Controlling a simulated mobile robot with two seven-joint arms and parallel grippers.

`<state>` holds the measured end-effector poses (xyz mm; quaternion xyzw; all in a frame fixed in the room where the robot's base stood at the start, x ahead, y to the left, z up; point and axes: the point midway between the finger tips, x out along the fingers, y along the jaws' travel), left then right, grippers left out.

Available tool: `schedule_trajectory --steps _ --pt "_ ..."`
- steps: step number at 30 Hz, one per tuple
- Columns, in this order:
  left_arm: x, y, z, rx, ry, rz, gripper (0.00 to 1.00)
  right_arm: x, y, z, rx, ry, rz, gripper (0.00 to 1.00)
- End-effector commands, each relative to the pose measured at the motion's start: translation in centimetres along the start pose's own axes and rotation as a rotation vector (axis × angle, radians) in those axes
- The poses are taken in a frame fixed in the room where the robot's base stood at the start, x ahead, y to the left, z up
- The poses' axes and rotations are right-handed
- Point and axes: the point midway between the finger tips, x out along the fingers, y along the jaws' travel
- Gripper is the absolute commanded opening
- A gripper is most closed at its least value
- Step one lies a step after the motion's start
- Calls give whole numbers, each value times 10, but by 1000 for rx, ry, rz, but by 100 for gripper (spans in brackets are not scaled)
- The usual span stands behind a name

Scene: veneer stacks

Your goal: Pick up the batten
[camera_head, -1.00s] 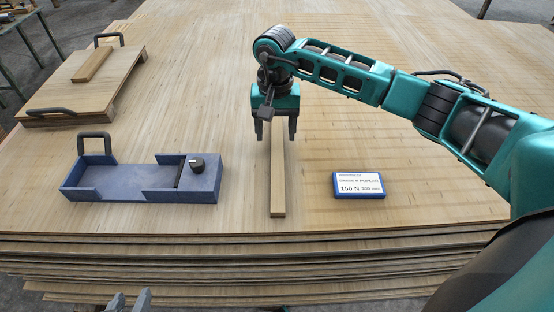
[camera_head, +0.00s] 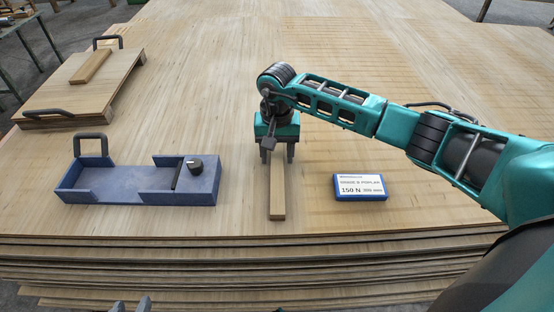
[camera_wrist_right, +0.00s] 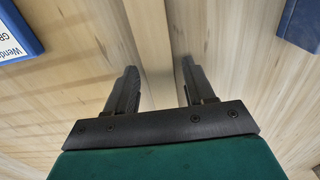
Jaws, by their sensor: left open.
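The batten (camera_head: 277,198), a pale narrow wooden bar, lies on the veneer stack (camera_head: 400,215), pointing toward the front edge. My right gripper (camera_head: 277,157) is lowered over its far part, one finger on each side. In the right wrist view the batten (camera_wrist_right: 150,35) runs between the two fingertips (camera_wrist_right: 160,68). The fingers look wider apart than the batten, and I cannot tell whether either touches it. The batten's far end is hidden behind the gripper in the head view. My left gripper (camera_head: 131,304) shows only its open fingertips at the bottom edge.
A blue tray (camera_head: 125,195) with a grey handle and black knob (camera_head: 195,166) stands left of the batten. A blue-framed label block (camera_head: 359,187) lies to the right. A handled board (camera_head: 60,97) carrying a wooden bar (camera_head: 92,66) lies at the back left.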

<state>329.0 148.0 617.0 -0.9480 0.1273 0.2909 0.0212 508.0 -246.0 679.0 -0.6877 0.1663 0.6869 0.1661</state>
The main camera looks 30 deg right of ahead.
Motion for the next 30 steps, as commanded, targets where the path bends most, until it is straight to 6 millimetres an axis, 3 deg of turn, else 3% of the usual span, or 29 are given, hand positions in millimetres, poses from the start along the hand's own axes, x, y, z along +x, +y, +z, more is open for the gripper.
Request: schedule_trajectory --steps 2,16,25,30 --pt "0 0 0 -1 1 0 43 0 0 0 0 0 0 46" --pt "1 0 -3 0 5 -1 43 0 0 0 1 0 1 1" --pt "0 -1 -3 2 5 -1 43 -3 0 0 1 1 0 0" --pt "-2 -1 -6 6 5 -1 43 -18 0 -1 2 3 0 0"
